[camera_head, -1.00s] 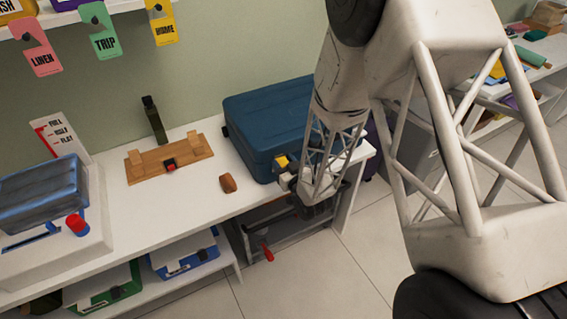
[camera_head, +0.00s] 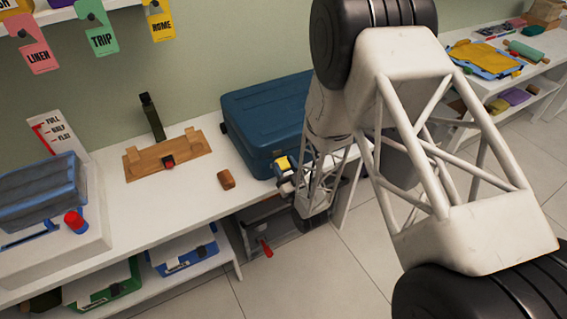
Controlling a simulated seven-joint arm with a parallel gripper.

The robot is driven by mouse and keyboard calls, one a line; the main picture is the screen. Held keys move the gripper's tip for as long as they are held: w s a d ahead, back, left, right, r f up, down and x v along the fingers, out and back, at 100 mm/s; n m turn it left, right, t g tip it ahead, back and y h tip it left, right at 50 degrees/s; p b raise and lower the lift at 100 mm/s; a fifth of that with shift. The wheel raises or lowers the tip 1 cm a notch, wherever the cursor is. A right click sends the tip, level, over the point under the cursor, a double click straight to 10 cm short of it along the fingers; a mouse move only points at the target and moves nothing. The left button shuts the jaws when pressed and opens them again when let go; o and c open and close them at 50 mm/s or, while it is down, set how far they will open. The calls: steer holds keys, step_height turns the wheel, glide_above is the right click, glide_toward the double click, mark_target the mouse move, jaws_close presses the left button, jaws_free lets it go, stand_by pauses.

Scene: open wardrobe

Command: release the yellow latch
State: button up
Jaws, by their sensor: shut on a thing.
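A blue suitcase (camera_head: 262,118) lies flat on the white bench, its right part hidden behind my arm. The yellow latch (camera_head: 281,163) is a small yellow piece at the suitcase's front side, partly hidden by my gripper. My gripper (camera_head: 287,173) is at the latch, in front of the suitcase, and is shut on it. The fingertips are small and partly covered by my own links, so the exact hold is hard to see.
A small brown block (camera_head: 226,180) lies on the bench left of the suitcase. A wooden stand (camera_head: 168,160) with a red button and a dark upright post is farther left. A grey press-like box (camera_head: 75,245) with a red knob stands at far left. Bench space between them is clear.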

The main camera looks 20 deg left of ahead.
steer(key=shift+s+d+f+t+y, duration=0.15)
steer(key=shift+f+t+y, duration=0.15)
steer(key=shift+t+y, duration=0.2)
steer(key=o, duration=0.8)
steer(key=v, duration=0.7)
steer(key=shift+s+d+f, duration=0.2)
stand_by(0.5)
stand_by(0.4)
